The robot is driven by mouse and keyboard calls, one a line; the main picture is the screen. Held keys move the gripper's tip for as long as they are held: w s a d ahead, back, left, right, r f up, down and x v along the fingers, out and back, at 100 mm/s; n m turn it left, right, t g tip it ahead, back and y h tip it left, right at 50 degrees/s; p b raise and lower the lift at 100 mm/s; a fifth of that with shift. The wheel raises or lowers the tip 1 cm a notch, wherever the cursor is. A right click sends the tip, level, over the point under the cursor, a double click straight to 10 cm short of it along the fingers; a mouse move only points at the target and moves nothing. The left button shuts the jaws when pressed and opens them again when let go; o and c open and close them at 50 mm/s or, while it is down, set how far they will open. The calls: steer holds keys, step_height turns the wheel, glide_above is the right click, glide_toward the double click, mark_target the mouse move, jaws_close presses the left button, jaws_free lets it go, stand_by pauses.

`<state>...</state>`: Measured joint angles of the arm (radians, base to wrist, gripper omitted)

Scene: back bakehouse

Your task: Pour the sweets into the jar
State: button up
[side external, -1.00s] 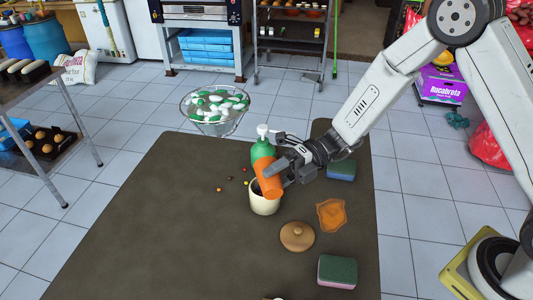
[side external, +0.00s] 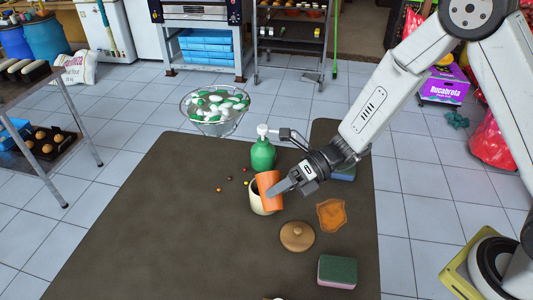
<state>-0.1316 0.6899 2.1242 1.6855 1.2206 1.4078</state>
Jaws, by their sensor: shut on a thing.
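My gripper (side external: 288,186) is shut on an orange cup (side external: 269,184). The cup is tilted, with its mouth up and to the left, just above and in front of the cream jar (side external: 256,203). The cup hides much of the jar and its opening, and I cannot tell whether they touch. Several small coloured sweets (side external: 220,190) lie loose on the table left of the jar. A round brown lid (side external: 297,236) lies on the table to the right of the jar. What is inside the cup and the jar is not clear.
A green pump bottle (side external: 263,154) stands just behind the jar. An orange flat piece (side external: 331,214) and a sponge (side external: 338,271) lie to the right; another sponge (side external: 343,172) is partly hidden behind my gripper. The dark table (side external: 140,230) is clear at the left and front.

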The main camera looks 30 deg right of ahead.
steer(key=shift+f+n+t+h, duration=0.4)
steer(key=shift+f+n+t, duration=0.1)
steer(key=shift+n, duration=0.3)
steer(key=shift+s+a+f+n+t, duration=0.1)
steer(key=shift+s+f+n+t, duration=0.2)
steer(key=shift+n, duration=0.3)
steer(key=shift+s+a+f+n+t+h, duration=0.25)
steer(key=shift+s+f+n+t+h, duration=0.1)
steer(key=shift+s+n+t, duration=0.15)
steer(key=shift+s+a+f+n+t+h, duration=0.25)
steer(key=shift+s+f+n+t, duration=0.15)
steer(key=shift+s+n, duration=0.2)
steer(key=shift+s+a+f+n+t+h+b, duration=0.15)
steer(key=shift+s+a+f+n+t, duration=0.15)
steer(key=shift+s+n, duration=0.25)
steer(key=shift+s+a+f+n+t+h+b, duration=0.15)
steer(key=shift+s+n+t, duration=0.25)
steer(key=shift+n, duration=0.25)
steer(key=shift+d, duration=0.1)
